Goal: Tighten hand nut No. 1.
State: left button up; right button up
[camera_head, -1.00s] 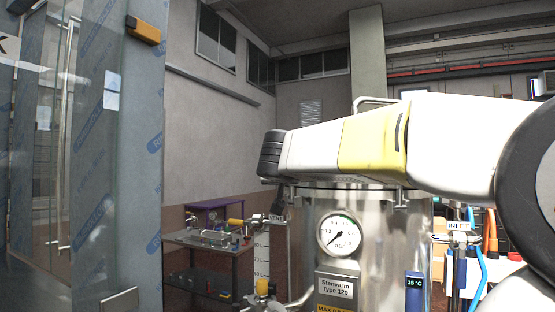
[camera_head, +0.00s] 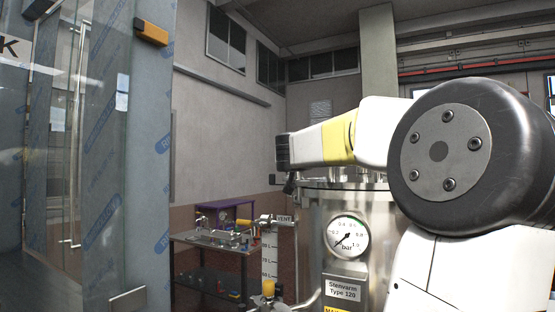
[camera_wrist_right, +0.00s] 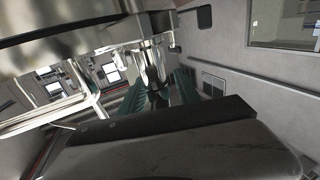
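The steel vessel (camera_head: 378,222) with its pressure gauge stands at centre right in the head view. My right arm reaches across its lid to the lid's left edge. My right gripper (camera_wrist_right: 158,92) shows two teal fingers set apart in the right wrist view. A shiny metal fastener (camera_wrist_right: 152,62), which looks like a hand nut on its bolt, hangs at the vessel's rim (camera_wrist_right: 75,42) between and just beyond the fingers. I cannot tell whether either finger touches it. No number is readable on it. My left gripper is not in view.
A glass door (camera_head: 75,150) and a blue-grey pillar (camera_head: 150,160) stand at the left. A dark trolley (camera_head: 215,248) with fittings stands behind the vessel's left side. The vent pipe (camera_head: 270,219) sticks out left of the vessel, above a yellow-capped fitting (camera_head: 268,288).

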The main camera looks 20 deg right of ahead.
jog(key=shift+c, duration=0.2)
grip_shut()
